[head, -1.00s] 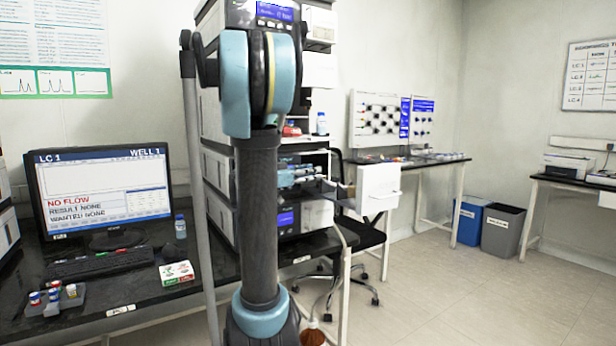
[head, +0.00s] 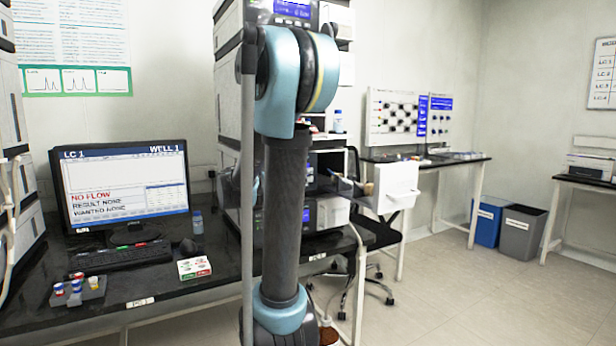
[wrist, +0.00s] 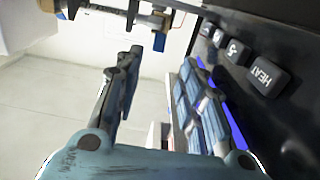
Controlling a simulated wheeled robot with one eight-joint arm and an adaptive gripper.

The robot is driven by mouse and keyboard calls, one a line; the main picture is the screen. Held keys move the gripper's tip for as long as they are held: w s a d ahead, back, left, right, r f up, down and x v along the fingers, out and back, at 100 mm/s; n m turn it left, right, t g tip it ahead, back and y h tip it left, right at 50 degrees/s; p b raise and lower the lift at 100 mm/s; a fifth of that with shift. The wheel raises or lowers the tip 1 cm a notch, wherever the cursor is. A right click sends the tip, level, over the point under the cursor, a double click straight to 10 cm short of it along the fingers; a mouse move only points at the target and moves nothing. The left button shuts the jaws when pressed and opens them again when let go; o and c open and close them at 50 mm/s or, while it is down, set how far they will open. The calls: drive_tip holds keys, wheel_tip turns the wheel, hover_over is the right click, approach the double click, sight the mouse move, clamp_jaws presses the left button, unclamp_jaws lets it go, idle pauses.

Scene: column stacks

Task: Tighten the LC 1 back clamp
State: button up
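In the wrist view my gripper (wrist: 165,95) shows two fingers spread apart with nothing visible between them. Past the fingertips, at the top, a dark bar carries a small blue clamp-like piece (wrist: 160,38) with a brass-coloured part beside it. I cannot tell whether this is the LC 1 back clamp or how tight it is. The fingers appear apart from it. In the head view my arm covers the gripper and most of the open compartment in the instrument stack (head: 228,140). The LC 1 monitor (head: 122,190) reads NO FLOW, result none, wanted none.
A black panel with a HEAT button (wrist: 267,77) stands close on the right in the wrist view. A white door-like box (head: 397,186) juts out right of the stack. A chair (head: 375,265) stands below it. The floor on the right (head: 470,305) is clear.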

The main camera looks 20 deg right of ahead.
drive_tip(key=shift+s+a, duration=0.1)
drive_tip(key=shift+a, duration=0.85)
drive_tip(key=shift+f, duration=0.1)
drive_tip(key=s+a+f+n+y, duration=0.2)
drive_tip(key=s+f+n+y, duration=0.35)
drive_tip(key=f, duration=0.25)
drive_tip(key=s+a+f+n+y, duration=0.3)
drive_tip(key=s+f+n+y, duration=0.1)
drive_tip(key=s+f, duration=0.4)
drive_tip(key=s+a+f+n+y, duration=0.4)
drive_tip(key=a+f, duration=0.2)
drive_tip(key=a, duration=0.2)
drive_tip(key=s+a+f+n+t+y, duration=0.1)
drive_tip(key=s+a+f+n+y, duration=0.3)
drive_tip(key=a+f, duration=0.2)
drive_tip(key=shift+s+a+f+y, duration=0.2)
drive_tip(key=shift+a+y, duration=0.15)
drive_tip(key=shift+a, duration=0.6)
drive_tip(key=shift+d, duration=0.1)
